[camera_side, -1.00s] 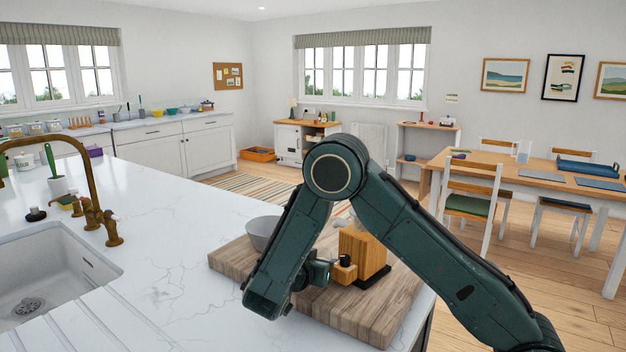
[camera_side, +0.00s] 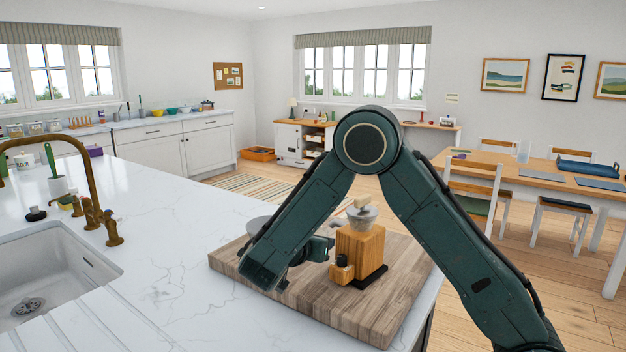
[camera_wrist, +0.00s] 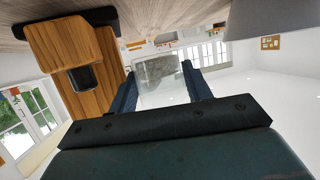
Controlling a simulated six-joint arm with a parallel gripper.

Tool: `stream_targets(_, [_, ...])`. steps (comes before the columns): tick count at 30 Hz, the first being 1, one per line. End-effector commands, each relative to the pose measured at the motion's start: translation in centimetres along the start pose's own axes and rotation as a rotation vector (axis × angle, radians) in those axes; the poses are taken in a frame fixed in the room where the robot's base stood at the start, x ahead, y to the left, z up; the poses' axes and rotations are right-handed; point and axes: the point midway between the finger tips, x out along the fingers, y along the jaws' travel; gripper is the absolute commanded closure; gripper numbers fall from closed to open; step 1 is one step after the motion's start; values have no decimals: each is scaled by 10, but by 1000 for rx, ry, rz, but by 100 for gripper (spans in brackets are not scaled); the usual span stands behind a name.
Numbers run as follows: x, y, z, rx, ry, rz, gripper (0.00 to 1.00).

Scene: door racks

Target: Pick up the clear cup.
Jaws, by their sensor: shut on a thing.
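The clear cup (camera_wrist: 160,72) is see-through and sits between the two dark fingers of my gripper (camera_wrist: 160,88) in the wrist view. My gripper is shut on it. In the side view my gripper (camera_side: 322,246) is low over the wooden board, just left of a wooden grinder. Its fingertips and the cup are hard to make out there, partly hidden by the arm and grinder.
The wooden grinder (camera_side: 360,252), with a clear bowl on top, stands on the board (camera_side: 355,310); it shows close beside the fingers in the wrist view (camera_wrist: 55,45). A grey bowl (camera_side: 258,225) is behind my arm. The white counter (camera_side: 170,260) is clear towards the sink (camera_side: 45,275).

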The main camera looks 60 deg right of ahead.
Motion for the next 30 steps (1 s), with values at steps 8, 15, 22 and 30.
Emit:
stream_targets(8, [-21,0,-57,8,0,-2,80])
stream_targets(15, [-34,0,-93,6,1,0,80])
stream_targets(22, [-39,0,-109,2,2,1,80])
stream_targets(30, [-40,0,-110,0,2,1,80])
